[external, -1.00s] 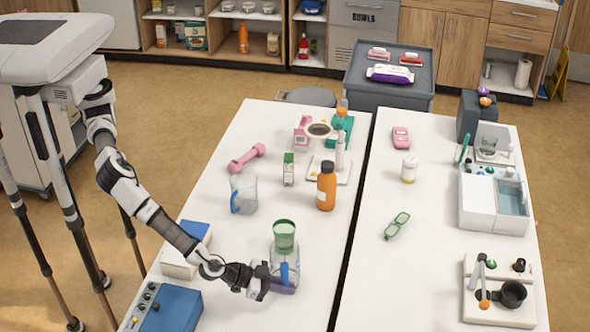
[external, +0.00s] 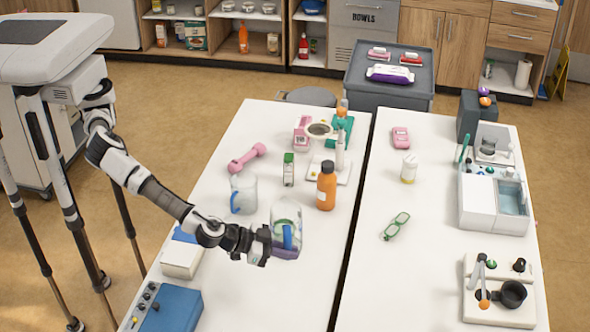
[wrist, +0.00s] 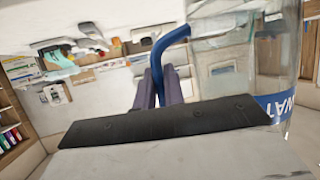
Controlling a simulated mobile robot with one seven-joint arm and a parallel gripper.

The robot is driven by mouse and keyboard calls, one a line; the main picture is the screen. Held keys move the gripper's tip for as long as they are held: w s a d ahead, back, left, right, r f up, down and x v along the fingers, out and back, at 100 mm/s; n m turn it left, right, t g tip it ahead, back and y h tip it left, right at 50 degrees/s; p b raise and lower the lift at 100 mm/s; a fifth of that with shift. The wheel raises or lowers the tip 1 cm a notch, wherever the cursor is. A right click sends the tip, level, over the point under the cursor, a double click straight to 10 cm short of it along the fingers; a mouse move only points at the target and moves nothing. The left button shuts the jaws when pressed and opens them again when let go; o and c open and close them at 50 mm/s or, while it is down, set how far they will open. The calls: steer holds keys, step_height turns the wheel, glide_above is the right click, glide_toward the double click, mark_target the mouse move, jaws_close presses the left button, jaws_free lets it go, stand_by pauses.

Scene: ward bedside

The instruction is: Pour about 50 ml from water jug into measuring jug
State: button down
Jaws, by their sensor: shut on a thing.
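The water jug (external: 290,240) is clear, with a blue handle and a blue lettered band. My gripper (external: 266,246) is shut on its handle and holds it roughly upright above the table's near part. In the wrist view the fingers (wrist: 162,88) close on the blue handle, and the jug wall (wrist: 232,50) fills the right side. The water level is hard to tell. Another clear jug with a blue handle, which looks like the measuring jug (external: 246,187), stands upright on the table, up and left of the held jug. A green cup shows only as green through the held jug.
An orange bottle (external: 326,188) stands close to the right of the held jug. A blue box with knobs (external: 170,308) is at the near left.

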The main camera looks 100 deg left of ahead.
steer(key=a+n+g+y, duration=0.9)
steer(key=a+n, duration=0.3)
steer(key=a, duration=1.8)
steer(key=shift+m, duration=0.3)
steer(key=f, duration=0.5)
steer(key=shift+s+f, duration=0.1)
steer(key=shift+s, duration=0.3)
steer(key=shift+s+f, duration=0.1)
